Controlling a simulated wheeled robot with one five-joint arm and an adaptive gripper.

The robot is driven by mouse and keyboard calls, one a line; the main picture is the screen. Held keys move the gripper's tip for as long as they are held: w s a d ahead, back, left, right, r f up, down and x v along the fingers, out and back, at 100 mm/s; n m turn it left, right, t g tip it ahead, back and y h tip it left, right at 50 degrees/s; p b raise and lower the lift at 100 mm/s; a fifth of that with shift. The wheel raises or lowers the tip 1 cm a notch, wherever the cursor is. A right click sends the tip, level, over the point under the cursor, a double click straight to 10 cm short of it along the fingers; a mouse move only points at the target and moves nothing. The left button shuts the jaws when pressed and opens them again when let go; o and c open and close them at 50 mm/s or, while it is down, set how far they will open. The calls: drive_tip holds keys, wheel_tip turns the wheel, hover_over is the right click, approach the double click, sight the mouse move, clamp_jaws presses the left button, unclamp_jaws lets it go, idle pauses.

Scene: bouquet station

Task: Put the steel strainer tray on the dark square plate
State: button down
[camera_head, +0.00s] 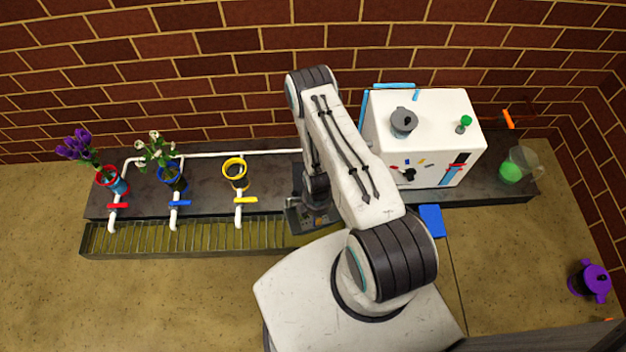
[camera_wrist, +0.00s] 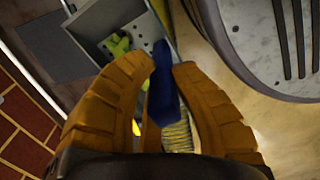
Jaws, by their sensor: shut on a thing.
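The steel strainer tray (camera_wrist: 92,32) is a grey open box with holes in its wall, at the top of the wrist view. A yellow-green thing lies in it, and a dark blue handle (camera_wrist: 163,88) reaches toward me. My gripper (camera_wrist: 166,72) is shut on this handle, its two brown fingers on either side. In the head view my gripper (camera_head: 315,200) is over the counter's front edge with the tray (camera_head: 296,214) below it, partly hidden by my arm. A dark square patch (camera_wrist: 52,45), seemingly the plate, lies left of the tray in the wrist view.
A slatted trough (camera_head: 180,238) runs along the counter front. Red, blue and yellow-ringed holders (camera_head: 234,168) stand left, two with flowers. A white machine (camera_head: 425,130) stands right of my arm, with a clear jug (camera_head: 522,162) beyond. A purple pot (camera_head: 592,280) is at far right.

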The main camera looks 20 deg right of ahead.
drive_tip(key=shift+s+d+m, duration=0.1)
drive_tip(key=shift+s+m, duration=0.05)
drive_tip(key=shift+m, duration=0.45)
drive_tip(key=shift+s+m, duration=0.1)
drive_tip(key=shift+m, duration=0.5)
drive_tip(key=shift+w+d, duration=0.15)
drive_tip(key=shift+w, duration=0.2)
drive_tip(key=w+d+b, duration=0.3)
drive_tip(key=w+b, duration=0.2)
drive_tip(key=w, duration=0.4)
drive_tip(key=w+d+b, duration=0.4)
drive_tip(key=w, duration=0.4)
wheel_tip(320, 180, down, 8)
drive_tip(key=b, duration=0.7)
drive_tip(key=shift+m, duration=0.3)
drive_tip(key=shift+f+b, duration=0.1)
drive_tip(key=shift+b, duration=0.25)
